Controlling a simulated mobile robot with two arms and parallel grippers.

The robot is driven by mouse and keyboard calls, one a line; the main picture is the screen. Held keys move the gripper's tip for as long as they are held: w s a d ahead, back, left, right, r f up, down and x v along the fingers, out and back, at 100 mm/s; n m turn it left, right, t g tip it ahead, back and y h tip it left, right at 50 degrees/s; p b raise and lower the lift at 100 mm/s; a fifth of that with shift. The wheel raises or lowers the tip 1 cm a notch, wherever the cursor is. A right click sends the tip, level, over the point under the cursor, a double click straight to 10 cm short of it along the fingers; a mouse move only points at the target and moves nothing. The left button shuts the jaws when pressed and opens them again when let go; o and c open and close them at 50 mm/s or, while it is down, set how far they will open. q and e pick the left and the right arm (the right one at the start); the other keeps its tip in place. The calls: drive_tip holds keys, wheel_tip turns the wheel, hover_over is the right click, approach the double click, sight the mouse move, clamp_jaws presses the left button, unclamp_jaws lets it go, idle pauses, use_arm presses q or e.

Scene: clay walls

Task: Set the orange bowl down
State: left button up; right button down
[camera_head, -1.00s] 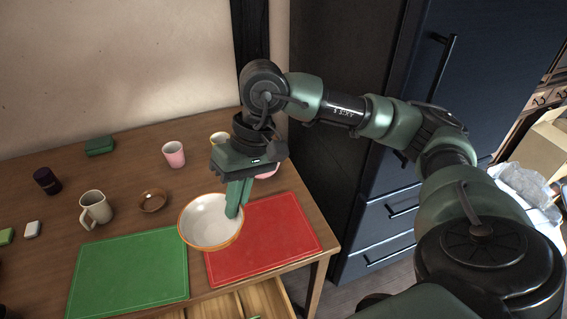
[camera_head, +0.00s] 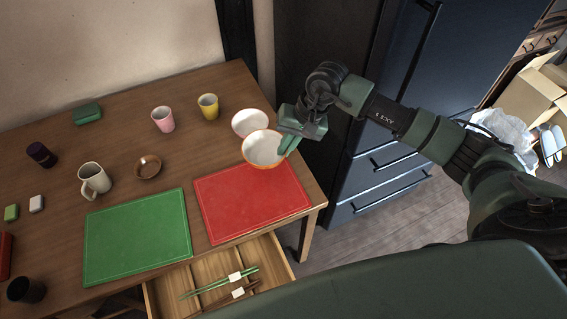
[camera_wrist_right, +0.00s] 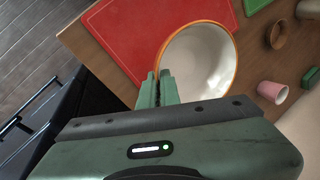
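The orange bowl (camera_head: 263,149), white inside with an orange rim, is at the table's right side, just beyond the red mat (camera_head: 251,200). In the right wrist view the bowl (camera_wrist_right: 201,62) sits level in front of my fingers. My right gripper (camera_head: 287,146) is at its right rim; in the wrist view the fingers (camera_wrist_right: 157,88) are close together with the rim between them. Its underside is hidden, so I cannot tell whether it touches the table. My left gripper is not in view.
A pinkish-white bowl (camera_head: 250,122) is right behind the orange bowl, partly covered by it. A pink cup (camera_head: 163,119) and a yellow cup (camera_head: 208,106) stand further back. A green mat (camera_head: 138,238) lies left. An open drawer (camera_head: 212,282) holds chopsticks. The red mat is bare.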

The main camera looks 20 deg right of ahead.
wheel_tip(320, 180, down, 5)
drive_tip(key=shift+r, duration=0.2)
wheel_tip(320, 180, down, 4)
drive_tip(key=shift+r+p, duration=0.1)
drive_tip(key=shift+p, duration=0.45)
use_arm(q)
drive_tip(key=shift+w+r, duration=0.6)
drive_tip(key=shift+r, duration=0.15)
use_arm(e)
drive_tip(key=shift+f, duration=0.25)
drive_tip(key=c, duration=1.6)
unclamp_jaws()
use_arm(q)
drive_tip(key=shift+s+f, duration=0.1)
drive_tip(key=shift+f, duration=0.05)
use_arm(e)
drive_tip(key=shift+r, duration=0.1)
